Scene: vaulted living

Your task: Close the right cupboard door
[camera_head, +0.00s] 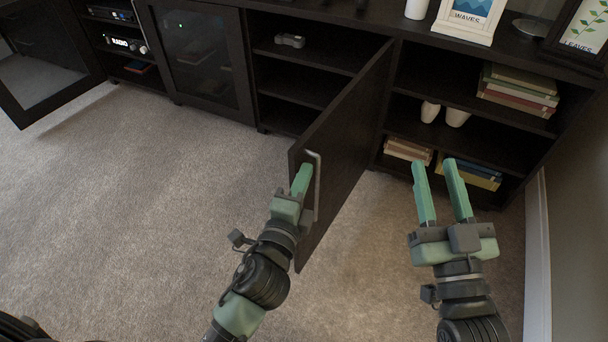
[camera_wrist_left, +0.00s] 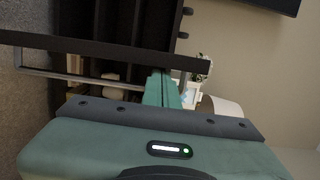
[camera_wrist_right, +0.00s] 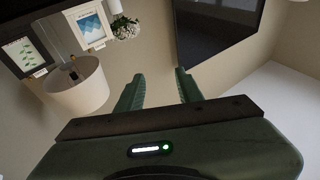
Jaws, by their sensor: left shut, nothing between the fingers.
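The dark cupboard door (camera_head: 345,140) stands wide open in the head view, swung out toward me in front of the right half of the cabinet. In the left wrist view the shut fingers (camera_wrist_left: 162,88) overlap the handle (camera_wrist_left: 80,77) and the door edge (camera_wrist_left: 100,50). My right gripper (camera_head: 437,178) is open and empty, right of the door, before the lower shelves.
The open right compartment holds books (camera_head: 518,92), white cups (camera_head: 430,111) and more books (camera_head: 470,172). A glass door (camera_head: 40,70) stands open at the far left. Another glass door (camera_head: 203,55) is closed. A wall (camera_head: 575,220) bounds the right. Carpet (camera_head: 140,200) on the left is clear.

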